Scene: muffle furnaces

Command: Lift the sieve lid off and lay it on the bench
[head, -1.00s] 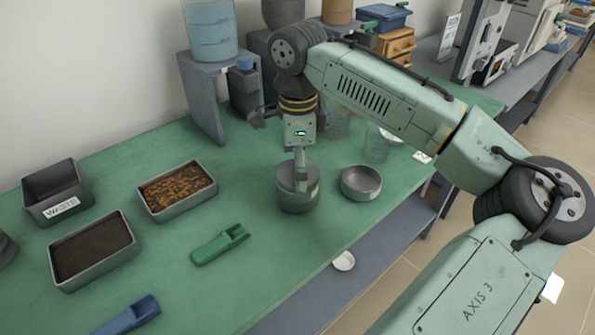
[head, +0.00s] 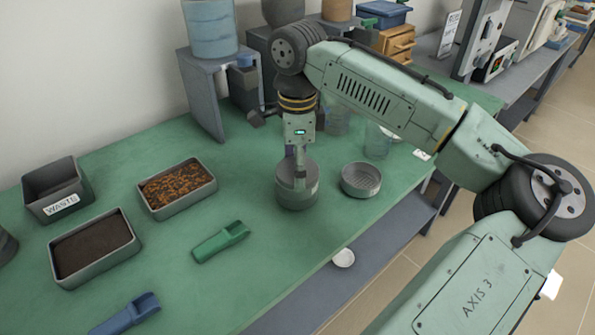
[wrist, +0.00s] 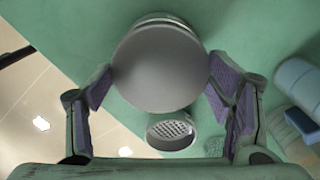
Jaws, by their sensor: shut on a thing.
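The sieve lid (wrist: 160,66) is a plain grey disc between my gripper's two purple-padded fingers in the wrist view. In the head view the covered sieve (head: 297,195) is a round grey metal can standing on the green bench (head: 262,262). My gripper (head: 297,170) points straight down at its top and is shut on the lid's rim. The lid sits at the top of the sieve; I cannot tell whether there is a gap beneath it. The far finger is hidden in the head view.
An open round sieve pan (head: 361,181) with a perforated floor stands just right of the covered sieve. A green scoop (head: 220,243) lies to the left. Trays of orange-brown bits (head: 205,192) and dark soil (head: 62,282) stand further left.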

